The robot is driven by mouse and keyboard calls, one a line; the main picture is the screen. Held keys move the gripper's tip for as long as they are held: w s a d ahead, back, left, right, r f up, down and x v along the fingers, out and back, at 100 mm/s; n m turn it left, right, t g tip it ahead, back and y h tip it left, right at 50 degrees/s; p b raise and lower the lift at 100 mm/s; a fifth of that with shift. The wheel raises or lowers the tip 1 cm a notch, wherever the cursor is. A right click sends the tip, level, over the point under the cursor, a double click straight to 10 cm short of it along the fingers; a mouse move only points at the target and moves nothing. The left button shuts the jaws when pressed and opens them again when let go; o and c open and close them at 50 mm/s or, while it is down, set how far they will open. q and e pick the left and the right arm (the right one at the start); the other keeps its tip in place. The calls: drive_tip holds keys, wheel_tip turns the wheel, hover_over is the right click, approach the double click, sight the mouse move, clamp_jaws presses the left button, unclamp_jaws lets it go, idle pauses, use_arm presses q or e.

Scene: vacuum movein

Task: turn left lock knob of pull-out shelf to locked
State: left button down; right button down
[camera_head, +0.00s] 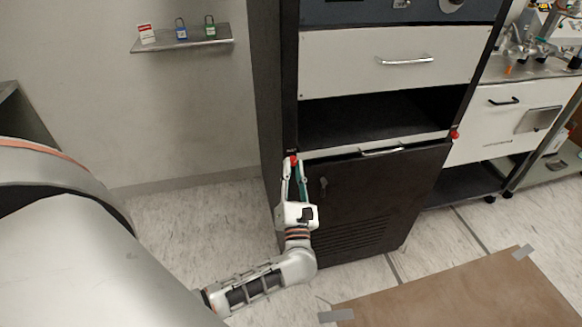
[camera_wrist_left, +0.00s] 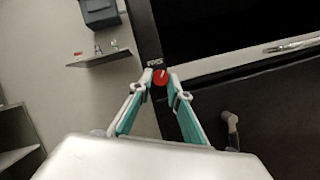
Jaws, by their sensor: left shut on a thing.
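The left lock knob (camera_head: 293,159) is a small red knob at the left end of the pull-out shelf's front edge. It also shows in the left wrist view (camera_wrist_left: 160,77), with a pale line across its face. The pull-out shelf (camera_head: 340,147) is a pale strip below a dark opening in the black cabinet. My left gripper (camera_head: 293,165) is at the left knob, with its fingertips on either side of it, and is shut on it. The right lock knob (camera_head: 455,134) is red and sits at the shelf's right end. My right gripper is not in view.
A white drawer (camera_head: 390,62) is above the opening, and a dark door (camera_head: 375,200) with a handle is below. A wall shelf (camera_head: 190,45) with two padlocks is at the upper left. A brown mat (camera_head: 460,300) lies on the floor.

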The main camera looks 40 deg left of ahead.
use_arm(q)
drive_tip(key=m+p, duration=0.1)
drive_tip(key=m, duration=0.1)
drive_tip(key=r+m+h+p, duration=0.1)
drive_tip(key=m+p, duration=0.1)
drive_tip(key=shift+s+a+t+h, duration=0.1)
drive_tip(key=shift+t+h, duration=0.2)
drive_tip(key=shift+m+h+p, duration=0.3)
drive_tip(key=shift+m+p, duration=0.15)
drive_tip(key=shift+m, duration=0.05)
drive_tip(key=m+h+p, duration=0.1)
drive_tip(key=m+p, duration=0.2)
drive_tip(key=shift+s+p, duration=0.1)
drive_tip(key=shift+p, duration=0.25)
drive_tip(key=m+h+p, duration=0.1)
drive_tip(key=m+p, duration=0.3)
drive_tip(key=p, duration=0.1)
drive_tip(key=shift+h, duration=0.3)
drive_tip(key=shift+s+f+g, duration=0.1)
drive_tip(key=shift+g, duration=0.3)
drive_tip(key=shift+m+p, duration=0.4)
drive_tip(key=shift+p, duration=0.15)
drive_tip(key=shift+f, duration=0.1)
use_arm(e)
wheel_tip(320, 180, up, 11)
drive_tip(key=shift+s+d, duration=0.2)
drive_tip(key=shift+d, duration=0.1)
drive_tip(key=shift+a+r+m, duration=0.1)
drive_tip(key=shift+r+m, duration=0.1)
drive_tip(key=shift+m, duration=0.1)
